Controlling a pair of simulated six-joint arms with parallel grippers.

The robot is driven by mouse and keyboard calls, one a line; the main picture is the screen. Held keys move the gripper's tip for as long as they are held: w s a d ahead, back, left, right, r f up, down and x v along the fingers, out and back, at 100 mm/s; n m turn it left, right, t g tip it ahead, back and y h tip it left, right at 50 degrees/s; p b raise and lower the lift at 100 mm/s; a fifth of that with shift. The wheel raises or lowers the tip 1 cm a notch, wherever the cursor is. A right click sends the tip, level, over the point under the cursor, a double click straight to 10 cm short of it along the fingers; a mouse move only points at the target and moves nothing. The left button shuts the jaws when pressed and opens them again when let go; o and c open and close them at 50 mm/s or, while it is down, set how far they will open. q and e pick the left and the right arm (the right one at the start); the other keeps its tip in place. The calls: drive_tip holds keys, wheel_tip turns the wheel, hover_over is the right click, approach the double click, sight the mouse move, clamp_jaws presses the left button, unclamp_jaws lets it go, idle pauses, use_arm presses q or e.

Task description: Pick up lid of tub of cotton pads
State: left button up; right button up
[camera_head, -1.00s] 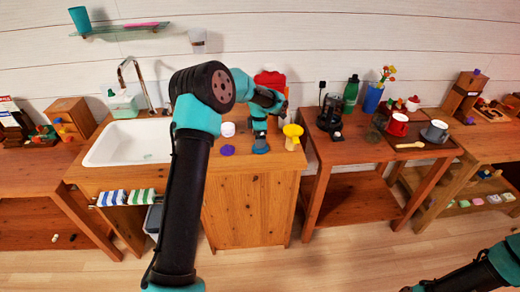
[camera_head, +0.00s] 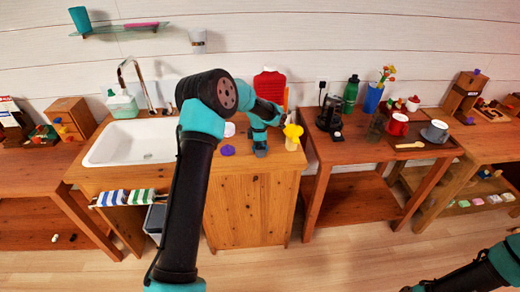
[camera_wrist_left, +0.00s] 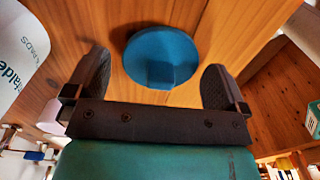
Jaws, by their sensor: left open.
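My left gripper (camera_wrist_left: 156,68) is open, with one dark finger on each side of the lid; no contact shows. In the head view, my left gripper (camera_head: 260,148) points down at the counter, and its small size there hides the lid from a clear look. A white round tub (camera_head: 229,129) stands just left of it, partly behind my arm; I cannot tell whether it is the cotton pad tub. Only my right forearm shows, at the lower right.
A purple disc (camera_head: 228,150) lies left of my left gripper. A yellow-topped item (camera_head: 293,135) stands close on its right. A red bottle (camera_head: 270,86) stands behind. The sink (camera_head: 125,143) is farther left. A white labelled bottle (camera_wrist_left: 20,50) is near the left finger.

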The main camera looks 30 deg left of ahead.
use_arm(q)
drive_tip(key=shift+c, duration=0.3)
drive_tip(key=c, duration=0.8)
drive_tip(key=shift+r, duration=0.5)
wheel_tip(320, 180, up, 3)
drive_tip(key=shift+f, duration=0.1)
drive_tip(key=s+d, duration=0.2)
drive_tip(key=s, duration=0.2)
drive_tip(key=s+d, duration=0.3)
drive_tip(key=s, duration=0.2)
drive_tip(key=s+d+r, duration=0.1)
drive_tip(key=s+d, duration=0.2)
drive_tip(key=s, duration=0.1)
drive_tip(key=shift+s+d+r, duration=0.1)
drive_tip(key=shift+s+d, duration=0.1)
drive_tip(key=shift+s, duration=0.1)
